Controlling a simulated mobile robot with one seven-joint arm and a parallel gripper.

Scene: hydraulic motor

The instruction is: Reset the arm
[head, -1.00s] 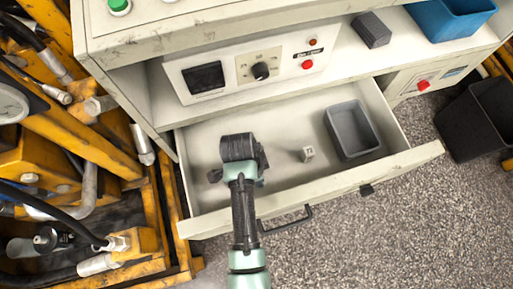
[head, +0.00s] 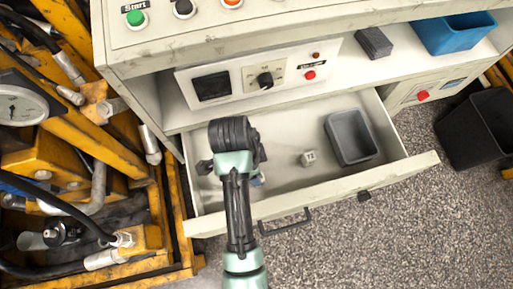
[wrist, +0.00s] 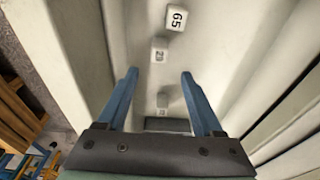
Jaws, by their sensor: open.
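My gripper (wrist: 158,76) is open and empty in the wrist view, its two blue fingers spread apart. Below and beyond them, inside the pale drawer (wrist: 225,40), lie a white cube marked 65 (wrist: 176,18), a second numbered cube (wrist: 159,52) and a third cube (wrist: 162,100). In the head view my arm reaches over the left part of the open drawer (head: 290,205) and hides its own fingers. A small numbered cube (head: 308,158) lies to its right on the drawer floor. A grey bin (head: 352,136) stands further right in the drawer.
Above the drawer are a control panel (head: 255,80), a dark grey block (head: 374,42) and a blue bin (head: 452,32). Yellow machinery with hoses (head: 75,150) stands close on the left. A black bin (head: 478,128) stands on the floor at right.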

